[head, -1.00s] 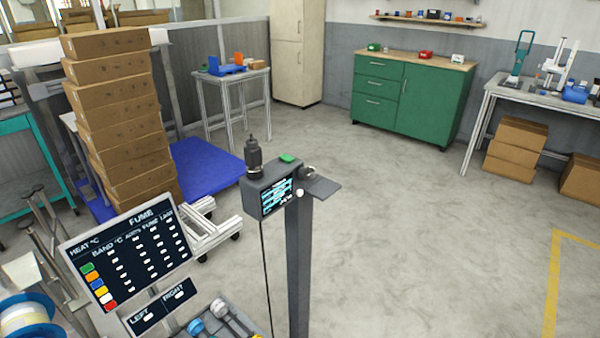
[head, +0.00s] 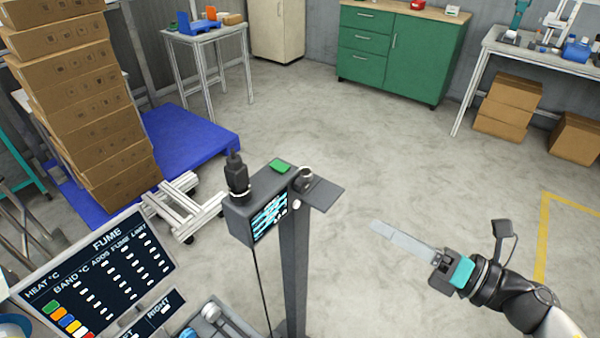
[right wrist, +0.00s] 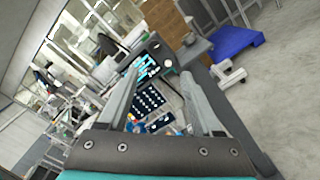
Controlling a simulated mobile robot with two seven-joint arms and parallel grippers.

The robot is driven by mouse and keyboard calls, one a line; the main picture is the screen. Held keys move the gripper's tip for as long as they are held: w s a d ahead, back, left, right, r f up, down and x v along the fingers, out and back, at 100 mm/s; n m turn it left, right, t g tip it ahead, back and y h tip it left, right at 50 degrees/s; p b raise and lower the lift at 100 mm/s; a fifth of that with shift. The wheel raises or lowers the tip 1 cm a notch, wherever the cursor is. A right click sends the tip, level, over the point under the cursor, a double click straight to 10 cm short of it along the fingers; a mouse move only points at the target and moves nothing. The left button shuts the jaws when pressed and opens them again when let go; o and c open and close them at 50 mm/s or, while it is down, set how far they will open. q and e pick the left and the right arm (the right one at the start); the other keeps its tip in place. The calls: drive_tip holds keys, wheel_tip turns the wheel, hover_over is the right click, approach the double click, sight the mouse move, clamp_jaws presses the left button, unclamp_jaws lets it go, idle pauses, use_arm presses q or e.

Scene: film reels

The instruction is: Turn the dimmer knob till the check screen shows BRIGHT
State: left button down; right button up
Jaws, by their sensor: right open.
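A dark grey box (head: 240,222) on a post carries a small check screen (head: 270,217) with cyan stripes; its text is too small to read. A small round metallic knob (head: 304,178), perhaps the dimmer knob, sits at the box's right end by a flat plate. The screen (right wrist: 140,70) also shows in the right wrist view, with a pale round part (right wrist: 168,62) beside it. My right gripper (head: 380,229) is to the right of the post, apart from the box, its pale fingers pointing left. In the wrist view its fingers are spread and empty. My left gripper is not in view.
The post (head: 295,275) stands in front of me, with a black fitting (head: 236,178) and a green piece (head: 281,166) on the box. A FUME board (head: 100,275) is at lower left. Stacked cartons (head: 75,110) stand behind it. Floor right of the post is clear.

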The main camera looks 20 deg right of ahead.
drive_tip(key=p, duration=0.3)
approach(305, 187)
drive_tip(key=shift+n, duration=0.3)
drive_tip(key=x, duration=0.7)
drive_tip(key=shift+w+a, duration=0.1)
drive_tip(key=shift+w, duration=0.15)
drive_tip(key=shift+w+a, duration=0.4)
drive_tip(key=shift+w, duration=0.1)
clamp_jaws()
